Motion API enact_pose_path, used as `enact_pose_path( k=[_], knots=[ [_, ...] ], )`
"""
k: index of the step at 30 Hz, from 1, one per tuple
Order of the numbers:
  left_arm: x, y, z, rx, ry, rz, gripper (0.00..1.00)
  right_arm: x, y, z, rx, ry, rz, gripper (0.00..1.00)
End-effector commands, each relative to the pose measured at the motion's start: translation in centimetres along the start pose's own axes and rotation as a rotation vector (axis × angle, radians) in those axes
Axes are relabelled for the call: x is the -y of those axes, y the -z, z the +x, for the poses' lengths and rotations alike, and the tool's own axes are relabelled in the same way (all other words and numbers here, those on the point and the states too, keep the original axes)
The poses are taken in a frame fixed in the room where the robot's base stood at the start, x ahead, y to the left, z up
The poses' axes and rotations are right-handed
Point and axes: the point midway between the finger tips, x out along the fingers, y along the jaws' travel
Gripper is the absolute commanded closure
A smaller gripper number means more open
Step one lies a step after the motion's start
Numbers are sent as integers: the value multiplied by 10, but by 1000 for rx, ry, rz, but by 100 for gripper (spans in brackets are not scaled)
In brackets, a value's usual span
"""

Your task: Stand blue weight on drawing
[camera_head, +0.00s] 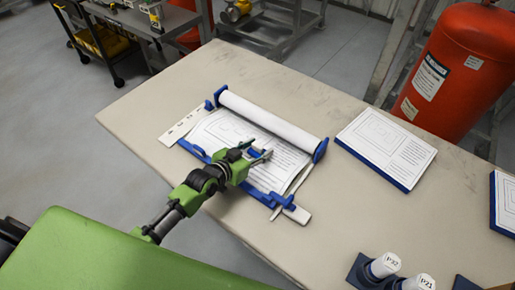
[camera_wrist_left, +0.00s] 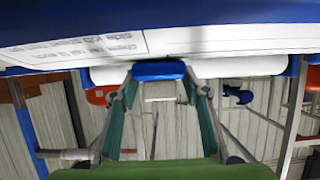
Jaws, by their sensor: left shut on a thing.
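The drawing (camera_head: 272,172) is a printed white sheet, partly unrolled in a blue-ended holder on the table, with a thick white paper roll (camera_head: 270,120) along its far side. My left gripper (camera_head: 262,155) is over the middle of the sheet. In the left wrist view its fingers (camera_wrist_left: 158,88) are shut on the blue weight (camera_wrist_left: 158,69), a small rounded blue block. The head view does not show clearly whether the weight touches the paper. Part of the sheet is hidden behind the gripper. My right gripper is not in view.
Blue pieces (camera_head: 194,150) sit along the sheet's near edge. A blue-edged document board (camera_head: 387,143) lies to the right, with another at the right edge. White-capped containers (camera_head: 385,264) stand at the front right. A red cylinder (camera_head: 460,70) stands beyond the table. The table's left end is clear.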

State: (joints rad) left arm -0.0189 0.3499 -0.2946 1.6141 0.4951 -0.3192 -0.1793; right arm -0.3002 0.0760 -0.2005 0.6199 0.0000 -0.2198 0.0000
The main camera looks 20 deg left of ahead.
Motion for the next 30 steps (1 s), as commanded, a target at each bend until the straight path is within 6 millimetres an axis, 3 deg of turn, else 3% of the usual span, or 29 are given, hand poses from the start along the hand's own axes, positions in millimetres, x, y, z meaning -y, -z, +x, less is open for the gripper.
enact_pose_path(
  k=[18, 19, 20, 21, 30],
  knots=[
    [0, -8, 4, -5, 1, 1, 95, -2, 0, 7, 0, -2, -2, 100],
    [0, -10, 4, -1, 0, 1, 52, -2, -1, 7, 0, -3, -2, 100],
    [0, -10, 4, -1, 0, 1, 45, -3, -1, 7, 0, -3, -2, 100],
    [0, -10, 4, -1, 0, 1, 41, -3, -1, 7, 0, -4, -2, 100],
    [0, -10, 4, 0, 0, 0, 41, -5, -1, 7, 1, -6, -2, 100]
  ],
)
